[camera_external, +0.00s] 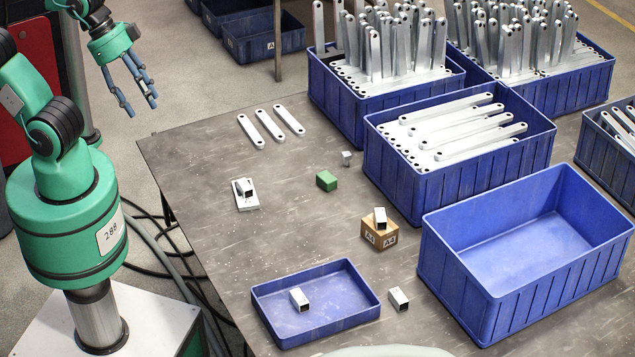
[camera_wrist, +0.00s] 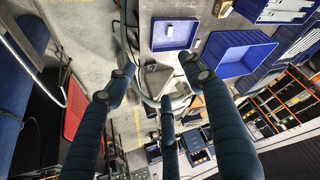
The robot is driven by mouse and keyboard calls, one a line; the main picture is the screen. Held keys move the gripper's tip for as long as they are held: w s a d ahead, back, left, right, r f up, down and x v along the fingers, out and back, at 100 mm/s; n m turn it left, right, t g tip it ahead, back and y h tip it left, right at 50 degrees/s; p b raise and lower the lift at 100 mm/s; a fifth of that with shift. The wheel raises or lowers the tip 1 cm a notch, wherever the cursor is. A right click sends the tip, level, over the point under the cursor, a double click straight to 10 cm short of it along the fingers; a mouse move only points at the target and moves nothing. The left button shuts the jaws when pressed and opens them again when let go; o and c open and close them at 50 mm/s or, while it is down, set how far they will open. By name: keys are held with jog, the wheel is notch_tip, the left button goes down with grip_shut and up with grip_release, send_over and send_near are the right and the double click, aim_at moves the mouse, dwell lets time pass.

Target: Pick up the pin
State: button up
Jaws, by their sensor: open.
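No part is clearly recognisable as the pin. Small square metal pieces lie at several spots: one on a white plate (camera_external: 246,207), one on top of a wooden block (camera_external: 380,238), one inside the shallow blue tray (camera_external: 262,310), and one metal piece (camera_external: 398,299) on the bare table right of that tray. A tiny grey piece (camera_external: 346,158) sits near a green block (camera_external: 327,181). My gripper (camera_external: 141,104) is open and empty, raised off the table's left side, far from all of these. The wrist view shows its spread dark fingers (camera_wrist: 155,82) and the shallow tray (camera_wrist: 172,46) beyond them.
A large empty blue crate (camera_external: 490,285) stands at the right; crates of metal bars (camera_external: 375,190) stand behind it. Three flat bars (camera_external: 270,128) lie at the back left. The middle of the grey table (camera_external: 260,245) is mostly clear. Cables (camera_external: 165,235) hang left of the table.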

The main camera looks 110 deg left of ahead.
jog(key=shift+c, duration=0.8)
jog(key=shift+w, duration=0.1)
jog(key=w+a+n, duration=0.2)
jog(key=w+a, duration=0.8)
jog(key=w, duration=0.6)
jog(key=w+a+f+n+g+y, duration=0.1)
jog(key=w+a+f, duration=0.35)
jog(key=a, duration=0.35)
jog(key=w+a+f+g, duration=0.1)
jog(key=w+a+f, duration=0.3)
jog(key=w+a, duration=0.3)
jog(key=w+a+f+n+b, duration=0.1)
jog(key=w+a+f, duration=0.1)
jog(key=a+f, duration=0.65)
jog(key=w+a+f+n, duration=0.1)
jog(key=a+f, duration=0.4)
jog(key=a, duration=0.6)
jog(key=s+a+f+n+g, duration=0.1)
jog(key=s+a+f, duration=0.2)
jog(key=a+f, duration=1.3)
jog(key=shift+s+a+f+n+y, duration=0.15)
jog(key=shift+a+f+n+y, duration=0.15)
jog(key=shift+f+n+y, duration=0.1)
